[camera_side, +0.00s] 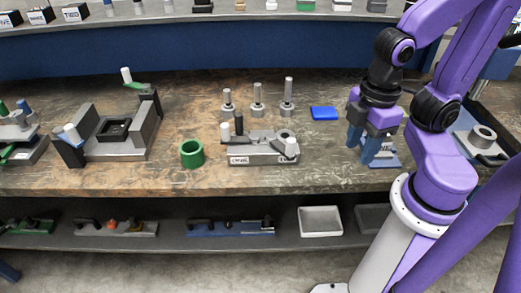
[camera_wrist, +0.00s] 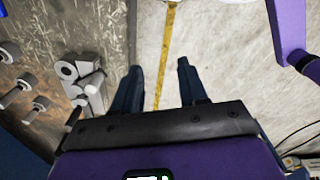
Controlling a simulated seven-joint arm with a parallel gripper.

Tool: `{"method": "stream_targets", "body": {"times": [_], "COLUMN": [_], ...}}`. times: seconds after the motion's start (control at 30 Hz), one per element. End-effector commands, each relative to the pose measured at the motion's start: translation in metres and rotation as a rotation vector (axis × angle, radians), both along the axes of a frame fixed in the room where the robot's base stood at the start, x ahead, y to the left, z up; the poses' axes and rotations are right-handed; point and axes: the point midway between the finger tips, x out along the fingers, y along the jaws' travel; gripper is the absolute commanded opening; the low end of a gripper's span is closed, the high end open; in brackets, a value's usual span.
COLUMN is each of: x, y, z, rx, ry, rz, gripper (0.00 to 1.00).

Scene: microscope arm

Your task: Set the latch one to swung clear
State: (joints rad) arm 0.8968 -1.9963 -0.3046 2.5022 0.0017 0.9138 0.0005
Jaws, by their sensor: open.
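A grey fixture (camera_side: 262,150) with a black upright handle, white-tipped posts and two small front labels stands on the bench, left of my gripper. The labels are too small to read surely, so I cannot tell which part is latch one. What looks like the same fixture shows left of my fingers in the wrist view (camera_wrist: 84,84). My gripper (camera_side: 374,150) is at the right of the bench with blue fingers pointing down. In the wrist view my gripper (camera_wrist: 160,88) has its fingers apart, with only floor and a yellow line between them.
A green ring (camera_side: 192,154) lies left of the fixture. Several pegs (camera_side: 258,104) stand behind it, with a blue block (camera_side: 324,113) to their right. A larger grey device (camera_side: 115,130) with levers stands at left. A lower shelf (camera_side: 170,240) holds parts and a white tray (camera_side: 320,221).

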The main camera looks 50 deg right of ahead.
Motion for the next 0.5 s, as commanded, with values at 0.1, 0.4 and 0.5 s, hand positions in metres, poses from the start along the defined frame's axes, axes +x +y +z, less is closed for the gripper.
{"method": "stream_targets", "body": {"times": [0.1,0.4,0.5], "x": [0.001,0.041,0.065], "y": [0.001,0.03,0.044], "z": [0.0,0.014,0.02], "rx": [0.0,-0.015,-0.023], "ry": [0.002,0.036,0.057], "rz": [-0.006,-0.198,-0.308], "gripper": [0.1,0.0,0.0]}}
